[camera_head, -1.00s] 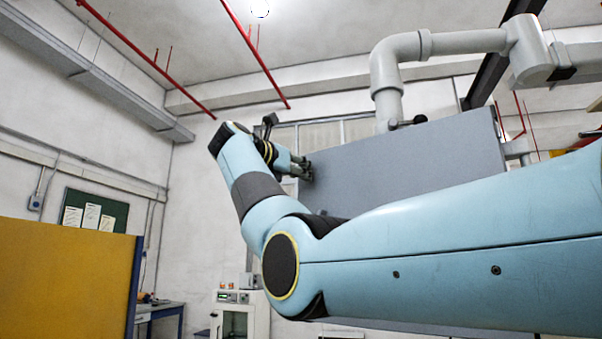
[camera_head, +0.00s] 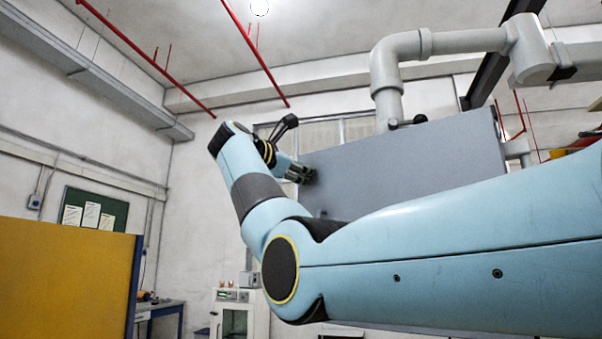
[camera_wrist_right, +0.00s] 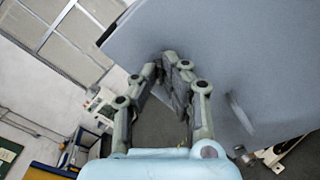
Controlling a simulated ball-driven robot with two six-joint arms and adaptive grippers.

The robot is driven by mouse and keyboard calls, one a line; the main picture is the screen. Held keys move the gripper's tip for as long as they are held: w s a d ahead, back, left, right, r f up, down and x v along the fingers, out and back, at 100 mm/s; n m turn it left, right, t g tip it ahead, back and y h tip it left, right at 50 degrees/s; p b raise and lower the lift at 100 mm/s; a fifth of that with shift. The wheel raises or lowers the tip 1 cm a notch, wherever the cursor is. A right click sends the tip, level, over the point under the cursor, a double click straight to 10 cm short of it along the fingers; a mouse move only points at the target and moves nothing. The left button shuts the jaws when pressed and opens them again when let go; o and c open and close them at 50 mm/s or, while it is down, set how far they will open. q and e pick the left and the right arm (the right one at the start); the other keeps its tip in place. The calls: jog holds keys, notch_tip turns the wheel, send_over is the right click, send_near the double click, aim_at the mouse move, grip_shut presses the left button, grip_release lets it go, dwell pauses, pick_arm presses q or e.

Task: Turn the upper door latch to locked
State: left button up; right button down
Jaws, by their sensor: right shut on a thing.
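The grey door panel (camera_head: 400,165) fills the middle right of the head view, behind my right arm. My right gripper (camera_head: 304,173) is at the panel's left edge. In the right wrist view its two fingers (camera_wrist_right: 163,66) come close together at the grey panel face (camera_wrist_right: 240,50). They are shut on a small part there, apparently the upper latch. The fingers hide most of it, so its angle cannot be told. My left gripper is in neither view.
A thick grey pipe (camera_head: 388,75) rises behind the panel's top edge. A yellow partition (camera_head: 65,280) stands at lower left, and a white cabinet (camera_head: 235,318) stands low in the middle. A flat grey protruding piece (camera_wrist_right: 240,112) is on the panel right of the fingers.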

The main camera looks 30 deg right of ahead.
jog(key=shift+f+m+b, duration=0.1)
jog(key=shift+m+b, duration=0.25)
jog(key=shift+m, duration=4.75)
jog(key=c, duration=1.5)
grip_release()
jog(key=v, duration=1.2)
jog(key=shift+s, duration=0.1)
